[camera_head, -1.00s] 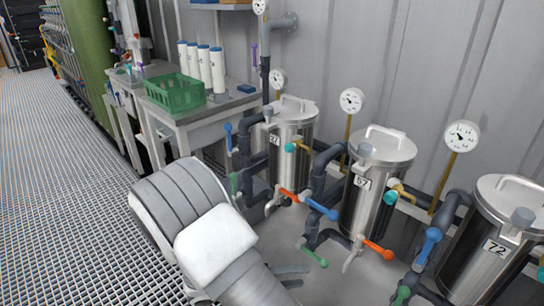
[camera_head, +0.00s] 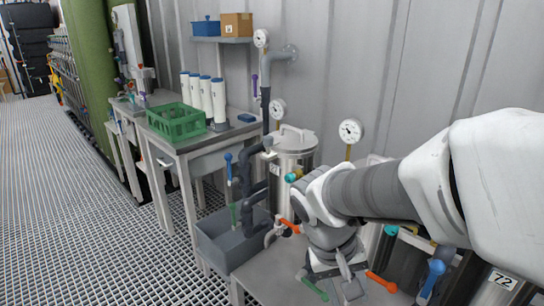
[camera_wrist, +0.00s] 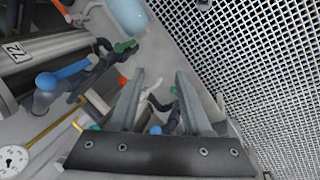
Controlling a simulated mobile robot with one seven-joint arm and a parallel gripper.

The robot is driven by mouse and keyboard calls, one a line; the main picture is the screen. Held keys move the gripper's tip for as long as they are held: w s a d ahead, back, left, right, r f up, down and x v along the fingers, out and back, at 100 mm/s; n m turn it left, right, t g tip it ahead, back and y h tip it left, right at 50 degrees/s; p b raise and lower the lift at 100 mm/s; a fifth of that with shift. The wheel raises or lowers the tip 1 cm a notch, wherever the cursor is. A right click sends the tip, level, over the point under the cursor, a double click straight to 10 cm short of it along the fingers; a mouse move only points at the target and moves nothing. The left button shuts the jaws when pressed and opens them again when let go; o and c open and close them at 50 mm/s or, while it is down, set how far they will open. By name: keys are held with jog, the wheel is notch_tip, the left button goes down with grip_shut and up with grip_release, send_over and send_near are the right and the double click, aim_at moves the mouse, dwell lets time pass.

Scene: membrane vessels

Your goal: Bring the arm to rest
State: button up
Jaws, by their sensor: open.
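My arm reaches in from the right edge of the head view and bends down at the wrist, in front of the middle steel vessel. My gripper (camera_head: 340,279) hangs low over the grey bench. In the wrist view my gripper (camera_wrist: 157,88) has its two fingers apart, with nothing held between them. Valves and dark pipes show behind and between the fingers. My arm hides most of the middle vessel and part of the right one.
The left vessel (camera_head: 294,156) stands by dark pipes and an orange valve handle (camera_head: 290,226). A blue handle (camera_head: 432,277) is below my forearm. A grey tub (camera_head: 222,240) sits left of the bench. A green basket (camera_head: 176,122) is on a table. The grating floor (camera_head: 90,220) is clear.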

jog(key=s+r+t+y, duration=0.4)
jog(key=s+r+t, duration=0.15)
jog(key=r, duration=0.35)
notch_tip(320, 180, up, 20)
jog(key=p, duration=2)
jog(key=shift+s+d+f, duration=0.15)
jog(key=shift+d+f, duration=0.1)
jog(key=shift+d, duration=0.1)
